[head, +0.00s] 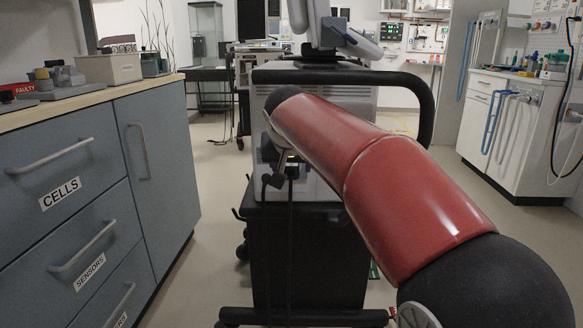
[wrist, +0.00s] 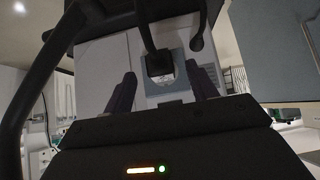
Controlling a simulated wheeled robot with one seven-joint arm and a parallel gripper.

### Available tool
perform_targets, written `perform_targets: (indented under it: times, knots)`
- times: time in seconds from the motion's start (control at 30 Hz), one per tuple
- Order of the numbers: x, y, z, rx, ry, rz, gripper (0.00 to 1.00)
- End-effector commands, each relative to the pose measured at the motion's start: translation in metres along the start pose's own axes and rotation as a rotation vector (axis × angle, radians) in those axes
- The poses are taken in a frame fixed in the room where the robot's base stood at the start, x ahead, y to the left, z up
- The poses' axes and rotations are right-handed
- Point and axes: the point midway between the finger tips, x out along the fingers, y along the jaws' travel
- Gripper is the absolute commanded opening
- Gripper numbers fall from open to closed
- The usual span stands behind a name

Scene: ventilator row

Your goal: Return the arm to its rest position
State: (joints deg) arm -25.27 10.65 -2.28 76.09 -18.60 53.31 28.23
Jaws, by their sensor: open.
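My red arm (head: 365,170) reaches forward from the lower right across the back of the ventilator cart. In the wrist view my gripper (wrist: 163,74) shows two dark fingers set wide apart with nothing held between them. Beyond the fingers is the pale back of the ventilator (wrist: 105,65), with a black plug and cable (wrist: 158,64) lying in line with the gap. I cannot tell how far the fingertips are from the plug. In the head view my gripper is mostly hidden by the arm and not clearly made out.
A black handle rail (head: 425,105) curves around the ventilator's right side, close to my arm. A blue-grey drawer cabinet (head: 70,200) stands at left, with boxes (head: 110,68) on its top. A white counter unit (head: 510,130) stands at right. Floor (head: 425,205) is clear between cart and counter.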

Motion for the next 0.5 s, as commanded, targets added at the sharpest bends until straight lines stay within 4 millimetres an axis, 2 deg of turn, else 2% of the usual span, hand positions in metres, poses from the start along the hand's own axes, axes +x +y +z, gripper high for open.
perform_targets:
  times: [0.03, 0.1, 0.33, 0.43, 0.5]
  knots:
    - [-0.012, -0.001, -0.002, 0.0, 0.003, -0.003, 0.57]
    - [-0.024, -0.001, -0.001, 0.0, 0.002, -0.002, 0.57]
    - [-0.05, 0.002, 0.0, 0.0, 0.0, 0.001, 0.57]
    - [-0.064, 0.018, 0.006, 0.0, -0.014, 0.006, 0.57]
    - [-0.079, 0.039, 0.018, -0.003, -0.035, 0.012, 0.57]
